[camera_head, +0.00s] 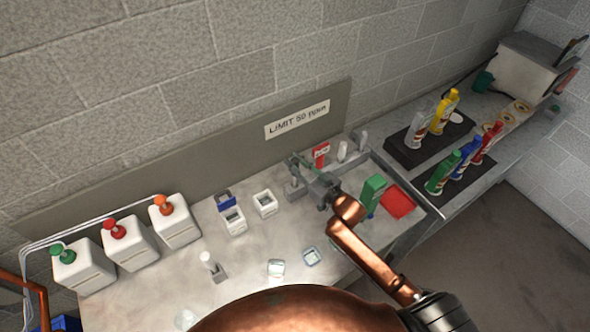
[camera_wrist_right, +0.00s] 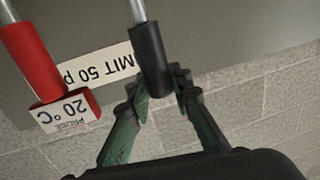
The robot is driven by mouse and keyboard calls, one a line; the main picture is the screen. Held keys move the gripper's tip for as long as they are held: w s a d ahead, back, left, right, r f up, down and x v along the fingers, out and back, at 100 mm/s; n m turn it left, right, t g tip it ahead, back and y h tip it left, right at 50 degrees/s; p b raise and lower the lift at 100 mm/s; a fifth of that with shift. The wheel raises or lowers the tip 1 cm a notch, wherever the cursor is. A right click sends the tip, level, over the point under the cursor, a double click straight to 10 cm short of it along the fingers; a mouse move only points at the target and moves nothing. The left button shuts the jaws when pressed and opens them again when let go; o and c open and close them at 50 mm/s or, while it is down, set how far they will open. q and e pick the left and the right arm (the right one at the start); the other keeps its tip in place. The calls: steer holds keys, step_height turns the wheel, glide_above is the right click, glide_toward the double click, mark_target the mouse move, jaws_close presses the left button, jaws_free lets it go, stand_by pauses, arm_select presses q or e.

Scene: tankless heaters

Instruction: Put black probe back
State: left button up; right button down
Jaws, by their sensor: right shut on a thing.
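My right gripper (camera_head: 298,163) is over the back of the bench near the wall panel. In the wrist view the right gripper (camera_wrist_right: 160,88) is shut on the black probe (camera_wrist_right: 150,58), a black handle with a thin metal rod. A red probe (camera_wrist_right: 31,62) with a metal rod is beside it at the left, apart from it. It has a label block reading "PROBE 20 °C" (camera_wrist_right: 68,110). In the head view this red block (camera_head: 321,152) is just right of the gripper. A small grey stand (camera_head: 294,190) is beside the gripper. The black probe is not clear in the head view. My left gripper is not in view.
Three white jugs (camera_head: 82,268) with coloured caps stand at the left. Small white containers (camera_head: 265,203) are mid-bench. A green object (camera_head: 372,192) and a red tray (camera_head: 398,202) are right of my arm. Bottles (camera_head: 444,110) stand on black trays farther right.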

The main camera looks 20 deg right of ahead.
steer(key=shift+f, duration=1.6)
steer(key=shift+f, duration=0.15)
steer(key=c, duration=1.7)
jaws_free()
steer(key=shift+c, duration=0.2)
steer(key=shift+s+d, duration=0.1)
steer(key=shift+s, duration=0.2)
steer(key=v, duration=1.1)
steer(key=shift+s+r+b, duration=0.25)
steer(key=shift+b, duration=0.05)
